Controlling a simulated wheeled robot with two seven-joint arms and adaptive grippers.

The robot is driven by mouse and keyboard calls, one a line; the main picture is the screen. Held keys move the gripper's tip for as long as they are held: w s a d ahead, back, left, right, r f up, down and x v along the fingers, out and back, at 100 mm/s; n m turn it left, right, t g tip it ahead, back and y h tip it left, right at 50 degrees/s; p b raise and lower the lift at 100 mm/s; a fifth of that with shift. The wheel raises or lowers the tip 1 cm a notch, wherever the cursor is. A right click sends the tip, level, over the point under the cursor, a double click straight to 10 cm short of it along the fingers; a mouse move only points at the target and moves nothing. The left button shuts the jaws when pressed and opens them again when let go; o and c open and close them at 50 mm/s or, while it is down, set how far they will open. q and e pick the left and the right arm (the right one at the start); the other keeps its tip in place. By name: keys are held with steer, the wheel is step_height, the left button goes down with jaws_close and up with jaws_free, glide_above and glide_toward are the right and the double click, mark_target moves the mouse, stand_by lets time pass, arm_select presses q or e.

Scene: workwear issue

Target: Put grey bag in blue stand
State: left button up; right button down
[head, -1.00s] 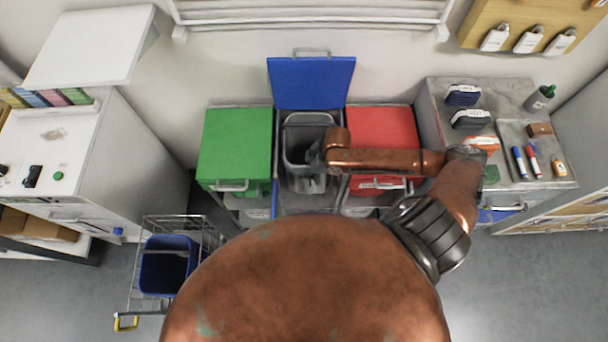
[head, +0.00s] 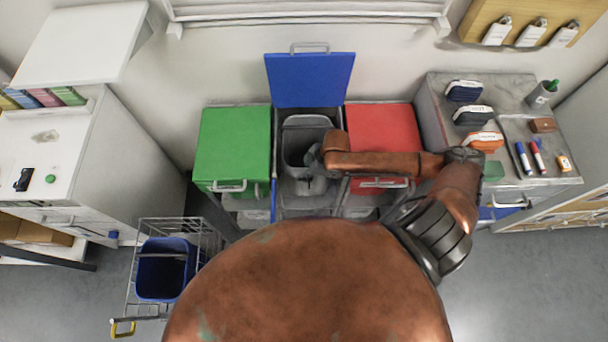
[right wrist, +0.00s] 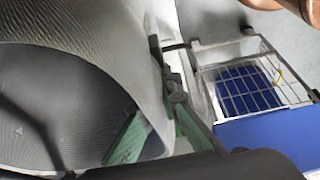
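The grey bag (head: 297,146) hangs mouth-up between the green and red lids in the head view, below the raised blue lid (head: 309,80) of the blue stand. Its open mouth and wall fill the left of the right wrist view (right wrist: 60,95). My right gripper (head: 314,160) is at the bag's right front rim. In the right wrist view its green-padded fingers (right wrist: 168,80) come together on either side of the bag's edge and look shut on it. The bag's bottom is hidden, so I cannot tell whether it rests in the stand. My left gripper is out of view.
The green lid (head: 234,142) and red lid (head: 381,135) stand closed on either side. A wire trolley with a blue bin (head: 165,271) stands at the lower left. The cluttered grey counter (head: 440,100) is at the right. Floor is clear at the lower right.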

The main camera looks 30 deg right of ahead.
steer(key=c, duration=2.2)
jaws_free()
steer(key=shift+s+f, duration=0.35)
steer(key=shift+f, duration=0.05)
steer(key=shift+o, duration=0.2)
steer(key=w+p+v, duration=0.1)
steer(key=p+v, duration=0.1)
steer(key=v, duration=1.1)
steer(key=shift+r+p, duration=0.3)
steer(key=shift+r, duration=0.05)
steer(key=shift+s+a, duration=0.1)
